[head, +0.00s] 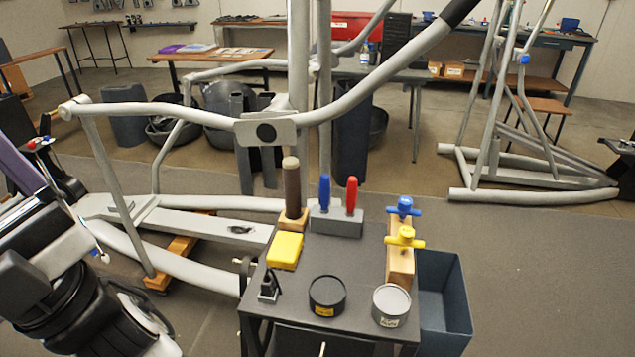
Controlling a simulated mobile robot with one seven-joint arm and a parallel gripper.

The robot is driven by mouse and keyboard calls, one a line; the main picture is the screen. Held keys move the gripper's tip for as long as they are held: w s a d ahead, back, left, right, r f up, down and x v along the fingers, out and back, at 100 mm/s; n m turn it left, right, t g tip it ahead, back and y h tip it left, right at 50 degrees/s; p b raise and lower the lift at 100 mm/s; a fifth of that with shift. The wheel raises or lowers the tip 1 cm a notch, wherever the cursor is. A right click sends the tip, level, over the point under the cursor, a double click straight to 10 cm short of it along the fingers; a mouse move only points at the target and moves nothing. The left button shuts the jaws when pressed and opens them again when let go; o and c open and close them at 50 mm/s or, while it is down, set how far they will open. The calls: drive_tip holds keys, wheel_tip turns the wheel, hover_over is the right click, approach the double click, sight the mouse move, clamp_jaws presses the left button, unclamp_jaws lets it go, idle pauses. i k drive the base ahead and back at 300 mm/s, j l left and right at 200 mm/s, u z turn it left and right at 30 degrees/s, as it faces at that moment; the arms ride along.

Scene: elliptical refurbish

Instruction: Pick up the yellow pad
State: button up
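The yellow pad (285,250) is a flat yellow block. It lies on the left side of the dark work stand's top (348,262), in front of a wooden block with a dark upright cylinder (292,190). Nothing covers the pad and nothing holds it. Black and white parts of my arm show at the lower left, well to the left of the pad and apart from it. I cannot make out my gripper's fingers in this view.
A grey holder with blue (325,192) and red (351,194) handles stands behind the pad. Two round tins (327,296) and a small black tool (268,287) sit in front. Blue and yellow knobs (405,238) stand right. The grey elliptical frame (265,113) rises behind.

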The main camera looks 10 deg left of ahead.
sight(284, 254)
drive_tip(key=i+l+u, duration=0.15)
drive_tip(key=l+u, duration=0.15)
drive_tip(key=l, duration=0.35)
drive_tip(key=i+l+u, duration=0.1)
drive_tip(key=l+u, duration=0.2)
drive_tip(key=l, duration=0.35)
